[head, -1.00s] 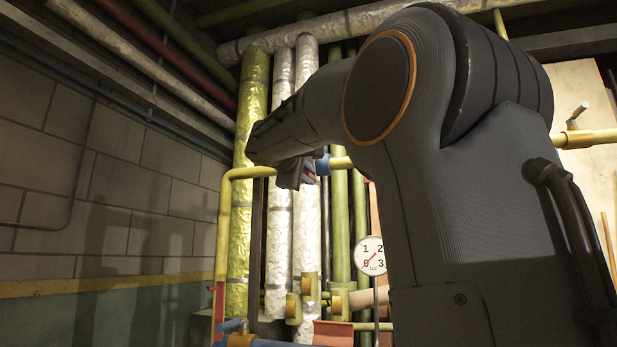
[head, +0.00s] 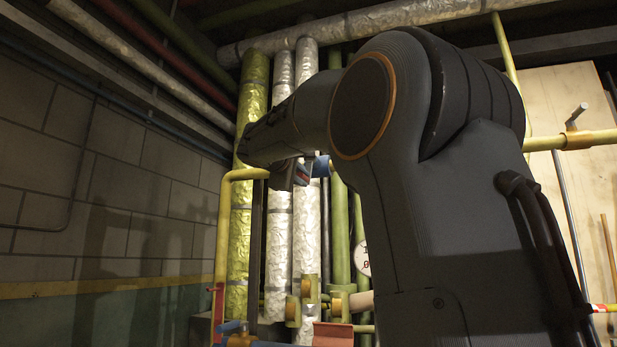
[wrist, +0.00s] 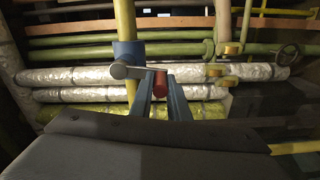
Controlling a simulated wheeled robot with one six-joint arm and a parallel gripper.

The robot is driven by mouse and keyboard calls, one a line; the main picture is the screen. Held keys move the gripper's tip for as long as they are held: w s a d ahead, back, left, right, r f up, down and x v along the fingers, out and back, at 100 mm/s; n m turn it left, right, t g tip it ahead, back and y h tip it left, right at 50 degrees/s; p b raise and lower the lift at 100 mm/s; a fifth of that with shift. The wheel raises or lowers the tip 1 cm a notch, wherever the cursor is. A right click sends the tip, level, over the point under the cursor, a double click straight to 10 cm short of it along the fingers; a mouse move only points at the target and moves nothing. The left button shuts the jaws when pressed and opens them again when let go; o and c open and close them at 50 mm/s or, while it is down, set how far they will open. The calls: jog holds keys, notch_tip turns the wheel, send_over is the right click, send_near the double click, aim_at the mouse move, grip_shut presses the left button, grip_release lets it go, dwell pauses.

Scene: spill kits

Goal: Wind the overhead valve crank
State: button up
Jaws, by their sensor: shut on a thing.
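The overhead valve crank shows in the wrist view as a pale grey crank arm (wrist: 136,71) with a short red handle (wrist: 160,77) at its right end. Its left end sits at a blue collar (wrist: 128,53) on a yellow pipe (wrist: 125,18). My gripper (wrist: 160,80) is shut on the red handle, with one finger on each side. In the head view my gripper (head: 294,176) is high up, just left of the blue collar (head: 321,167). The crank arm cannot be made out there, and my own arm hides the pipe right of the collar.
Silver and yellow-green wrapped pipes (head: 279,225) stand close behind the gripper. A yellow pipe (head: 224,215) bends at the left. A round gauge (head: 362,259) is partly hidden by my arm. A block wall (head: 100,180) is at the left, with open room before it.

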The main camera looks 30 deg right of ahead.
jog(key=shift+w+a, duration=0.1)
jog(key=shift+w+a, duration=0.2)
jog(key=shift+w, duration=0.05)
jog(key=shift+w+r, duration=0.1)
jog(key=shift+w+a+r, duration=0.2)
jog(key=shift+w+a, duration=0.05)
jog(key=shift+a, duration=0.05)
jog(key=shift+w+a+r, duration=0.2)
jog(key=shift+w+r, duration=0.1)
dwell(0.4)
